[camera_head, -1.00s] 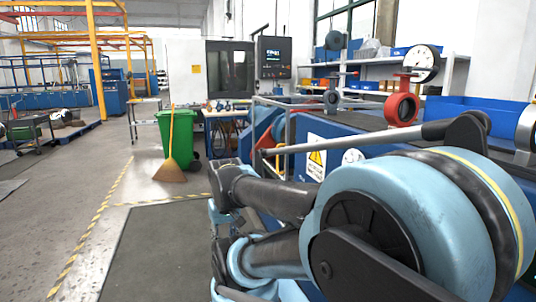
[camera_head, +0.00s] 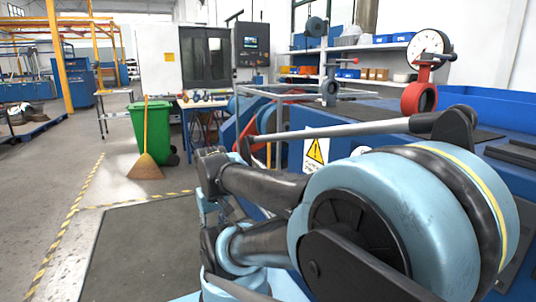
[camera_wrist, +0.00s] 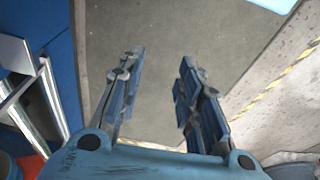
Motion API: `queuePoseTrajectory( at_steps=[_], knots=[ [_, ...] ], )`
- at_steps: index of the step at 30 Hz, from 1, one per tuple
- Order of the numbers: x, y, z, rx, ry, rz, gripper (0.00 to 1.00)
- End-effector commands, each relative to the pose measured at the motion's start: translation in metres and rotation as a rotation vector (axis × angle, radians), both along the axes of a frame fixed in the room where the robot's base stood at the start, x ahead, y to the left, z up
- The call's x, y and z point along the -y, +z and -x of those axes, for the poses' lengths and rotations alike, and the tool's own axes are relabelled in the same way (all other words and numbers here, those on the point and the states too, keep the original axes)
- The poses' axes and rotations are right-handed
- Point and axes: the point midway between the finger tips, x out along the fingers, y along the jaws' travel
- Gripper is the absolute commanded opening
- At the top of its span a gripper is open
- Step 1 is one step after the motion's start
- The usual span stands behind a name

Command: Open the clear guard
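My gripper (camera_wrist: 160,64) shows in the wrist view with its two fingers apart and nothing between them, above grey floor. In the head view my arm fills the lower right, and I cannot make out the gripper there. A grey metal frame (camera_head: 272,92) stands on the near end of the blue bench, beyond my arm. It may belong to the clear guard, but I cannot tell a clear panel in it. A pale metal frame (camera_wrist: 42,98) beside a blue surface shows at the left of the wrist view, apart from the fingers.
The blue bench (camera_head: 284,158) with a yellow warning sign (camera_head: 317,150) runs along the right. A red valve with a gauge (camera_head: 419,97) stands on it. A green bin (camera_head: 150,130) and a broom (camera_head: 146,165) stand ahead.

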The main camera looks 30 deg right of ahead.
Motion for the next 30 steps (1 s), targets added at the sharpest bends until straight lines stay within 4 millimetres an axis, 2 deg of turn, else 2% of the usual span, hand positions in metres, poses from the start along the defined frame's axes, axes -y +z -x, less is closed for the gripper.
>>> queuePoseTrajectory(
  at_steps=[2, 8, 20, 30],
  knots=[
    [0.003, 0.002, 0.005, 0.004, -0.01, 0.009, 0.33],
    [0.025, 0.012, -0.017, 0.003, -0.101, 0.091, 0.33],
    [0.095, 0.041, -0.087, 0.071, -0.405, 0.346, 0.33],
    [0.146, 0.064, -0.152, 0.209, -0.65, 0.55, 0.33]
  ],
)
